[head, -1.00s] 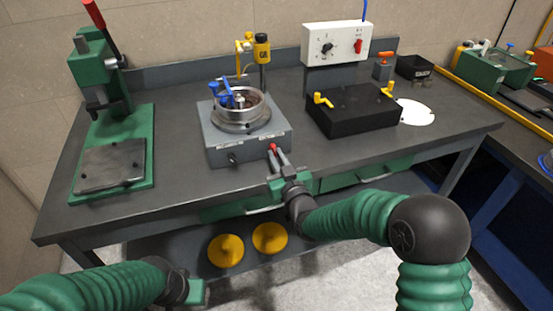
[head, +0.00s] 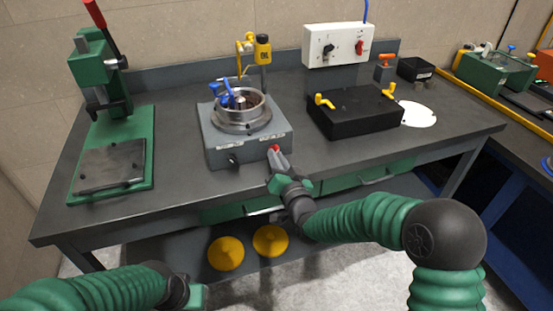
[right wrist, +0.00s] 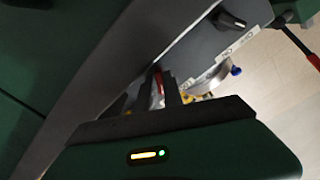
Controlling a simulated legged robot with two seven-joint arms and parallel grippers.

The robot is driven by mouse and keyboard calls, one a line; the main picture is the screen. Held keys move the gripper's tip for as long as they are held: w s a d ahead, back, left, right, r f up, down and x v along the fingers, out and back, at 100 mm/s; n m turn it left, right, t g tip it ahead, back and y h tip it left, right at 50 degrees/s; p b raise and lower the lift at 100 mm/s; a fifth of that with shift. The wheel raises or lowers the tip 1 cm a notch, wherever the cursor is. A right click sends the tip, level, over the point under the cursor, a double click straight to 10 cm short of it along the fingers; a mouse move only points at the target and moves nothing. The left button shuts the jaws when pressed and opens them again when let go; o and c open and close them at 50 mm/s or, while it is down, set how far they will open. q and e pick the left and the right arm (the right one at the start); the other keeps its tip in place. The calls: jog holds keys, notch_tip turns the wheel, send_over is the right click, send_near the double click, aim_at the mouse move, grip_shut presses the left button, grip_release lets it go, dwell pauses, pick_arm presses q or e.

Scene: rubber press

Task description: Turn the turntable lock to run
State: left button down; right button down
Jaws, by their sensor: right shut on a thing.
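The grey turntable box (head: 222,140) stands on the bench with a round metal ring (head: 241,113) on top. The red-tipped lock lever (head: 275,148) is at the right of its front face, and it also shows red between the fingers in the right wrist view (right wrist: 158,75). My right gripper (head: 279,157) is shut on this lever, and its fingers hide most of it.
A black knob (head: 232,160) is on the left of the box front. A green press (head: 112,150) stands at left, a black block with yellow clamps (head: 355,115) at right. A white control box (head: 338,45) is behind. Bare bench lies between press and turntable.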

jog(key=shift+s+f, duration=0.1)
jog(key=shift+f, duration=0.35)
jog(key=c, duration=1.5)
grip_release()
jog(key=shift+r, duration=0.1)
jog(key=shift+o, duration=0.2)
jog(key=shift+r, duration=0.15)
jog(key=p+v, duration=0.3)
jog(key=v, duration=1.3)
jog(key=shift+s+p, duration=0.3)
jog(key=shift+s, duration=0.05)
jog(key=shift+d, duration=0.1)
